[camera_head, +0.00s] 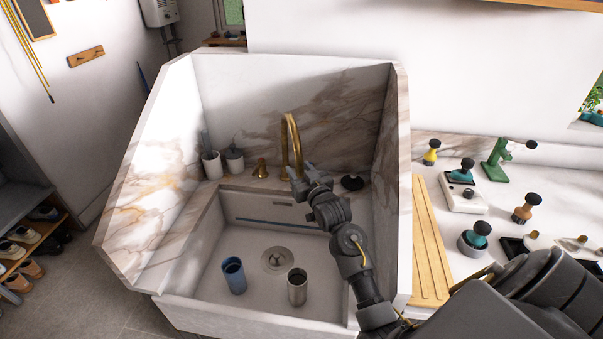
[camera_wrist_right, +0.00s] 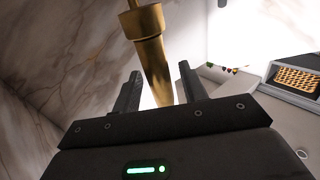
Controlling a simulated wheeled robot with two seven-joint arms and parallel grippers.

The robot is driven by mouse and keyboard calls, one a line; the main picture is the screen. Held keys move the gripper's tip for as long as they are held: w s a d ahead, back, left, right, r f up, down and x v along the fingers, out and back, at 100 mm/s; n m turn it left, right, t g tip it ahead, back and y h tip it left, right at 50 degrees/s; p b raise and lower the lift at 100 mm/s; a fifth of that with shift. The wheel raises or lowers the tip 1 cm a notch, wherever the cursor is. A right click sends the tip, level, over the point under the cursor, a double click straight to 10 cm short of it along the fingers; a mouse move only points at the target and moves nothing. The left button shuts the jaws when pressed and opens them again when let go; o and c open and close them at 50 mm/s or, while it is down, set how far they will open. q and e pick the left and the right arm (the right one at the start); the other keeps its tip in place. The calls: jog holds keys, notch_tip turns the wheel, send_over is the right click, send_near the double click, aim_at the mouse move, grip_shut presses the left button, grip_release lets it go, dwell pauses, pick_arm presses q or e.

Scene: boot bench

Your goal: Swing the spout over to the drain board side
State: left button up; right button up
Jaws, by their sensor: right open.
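The gold spout (camera_head: 291,140) rises as a tall arch at the back of the marble-walled sink. Its gold handle (camera_head: 260,168) stands to the left of it. My right gripper (camera_head: 297,178) reaches across the basin and is at the low end of the spout. In the right wrist view, the gripper (camera_wrist_right: 162,90) is open and the spout (camera_wrist_right: 152,45) shows between its two fingers; I cannot tell whether they touch it. A grooved wooden board (camera_head: 430,245), seemingly the drain board, lies to the right of the sink. My left gripper is not in view.
A blue cup (camera_head: 234,276) and a metal cup (camera_head: 297,287) stand in the basin beside the drain (camera_head: 276,260). Two pots (camera_head: 234,160) and a dark round item (camera_head: 352,182) sit on the back ledge. Several brushes and a green stand (camera_head: 496,160) fill the right counter.

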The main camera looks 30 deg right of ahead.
jog(key=s+r, duration=0.1)
jog(key=r, duration=0.1)
jog(key=s+a+r, duration=0.1)
jog(key=r, duration=0.1)
jog(key=s+a+r+b, duration=0.1)
jog(key=s+r, duration=0.1)
jog(key=r, duration=0.1)
jog(key=shift+a, duration=0.2)
jog(key=s+a+r+b, duration=0.1)
jog(key=s+a+r, duration=0.3)
jog(key=s, duration=0.4)
jog(key=shift+a+r+b, duration=0.25)
jog(key=shift+a+b, duration=0.1)
jog(key=shift+a, duration=0.05)
